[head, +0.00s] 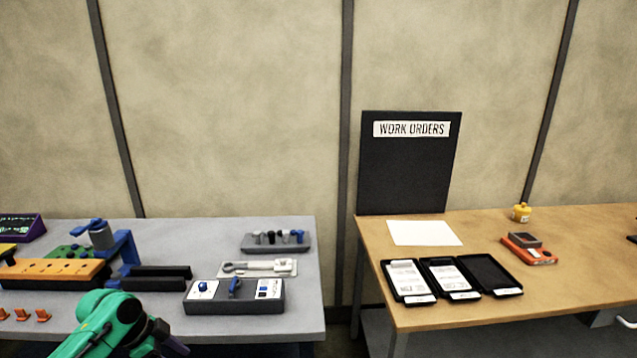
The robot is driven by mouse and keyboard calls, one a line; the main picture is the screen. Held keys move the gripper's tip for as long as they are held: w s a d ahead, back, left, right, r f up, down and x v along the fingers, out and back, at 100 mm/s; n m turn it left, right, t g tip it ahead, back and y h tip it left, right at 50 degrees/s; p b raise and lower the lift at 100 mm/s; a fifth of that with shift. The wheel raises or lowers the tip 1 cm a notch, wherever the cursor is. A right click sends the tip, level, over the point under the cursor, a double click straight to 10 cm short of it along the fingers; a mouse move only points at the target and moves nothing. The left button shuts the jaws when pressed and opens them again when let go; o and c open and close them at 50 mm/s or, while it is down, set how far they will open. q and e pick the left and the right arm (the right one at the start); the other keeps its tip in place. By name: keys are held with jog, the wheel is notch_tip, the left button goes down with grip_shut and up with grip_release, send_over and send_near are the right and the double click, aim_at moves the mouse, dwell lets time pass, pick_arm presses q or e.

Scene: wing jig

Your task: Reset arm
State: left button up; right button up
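My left arm (103,322), green with a dark wrist, comes in at the lower left, in front of the grey bench (220,230). Its gripper is not clearly visible; only a dark blue part shows at the bottom edge. I see nothing held.
On the grey bench stand an orange block (50,272), a blue clamp fixture (122,250), a control box (234,296), a wrench tray (257,268) and a tool rack (275,242). The wooden table (330,320) holds black trays (490,273) and an orange device (528,250). A gap separates the tables.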

pick_arm(q)
jog(key=s+a+f+n+t+y, duration=0.1)
jog(key=s+a+f+n, duration=0.15)
jog(key=f, duration=0.65)
jog(key=s+a+f+n+y, duration=0.1)
jog(key=f+n, duration=0.3)
jog(key=f, duration=0.5)
jog(key=s+a+f+n+y, duration=0.1)
jog(key=s+f+n+y, duration=0.15)
jog(key=s+f, duration=0.9)
jog(key=s+d+f, duration=0.3)
jog(key=s+f, duration=0.1)
jog(key=s, duration=0.4)
jog(key=s+d+f+g, duration=0.1)
jog(key=s+d+f, duration=0.2)
jog(key=s, duration=0.6)
jog(key=s+d+f+n+g, duration=0.1)
jog(key=s+d+f, duration=0.2)
jog(key=s+f, duration=0.3)
jog(key=shift+s+f, duration=0.15)
jog(key=shift+s, duration=1.05)
